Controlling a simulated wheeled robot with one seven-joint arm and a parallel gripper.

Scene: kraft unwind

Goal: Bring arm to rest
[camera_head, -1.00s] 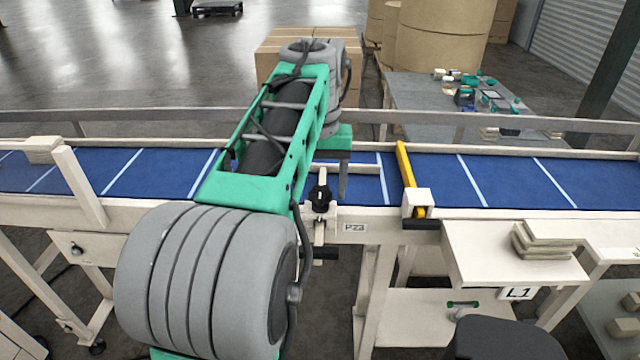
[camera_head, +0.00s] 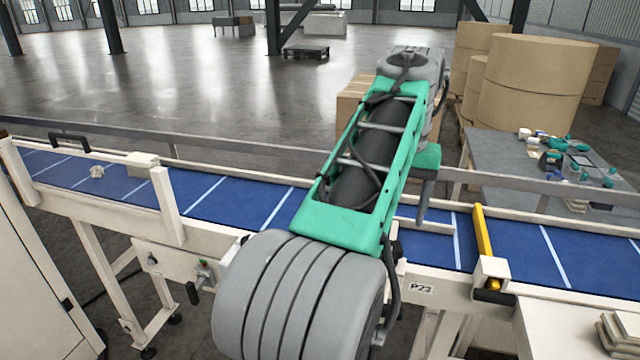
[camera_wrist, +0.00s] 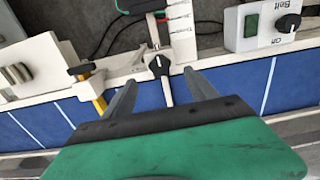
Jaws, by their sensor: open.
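My gripper (camera_wrist: 160,84) is open in the wrist view, its two dark fingers apart with nothing held between them. It is over the near edge of the blue conveyor (camera_wrist: 228,88). A black knob (camera_wrist: 159,64) on the conveyor's white rail shows between the fingers, and I cannot tell how far below them it lies. In the head view my green and grey arm reaches across the conveyor (camera_head: 240,203), with the gripper (camera_head: 424,205) pointing down, partly hidden by the arm.
A yellow bar (camera_head: 483,232) crosses the conveyor right of the gripper. A control box with a belt knob (camera_wrist: 288,23) is near the rail. A cluttered grey table (camera_head: 500,165), a cardboard box (camera_head: 352,108) and large brown rolls (camera_head: 535,85) stand beyond. Open floor lies at the back left.

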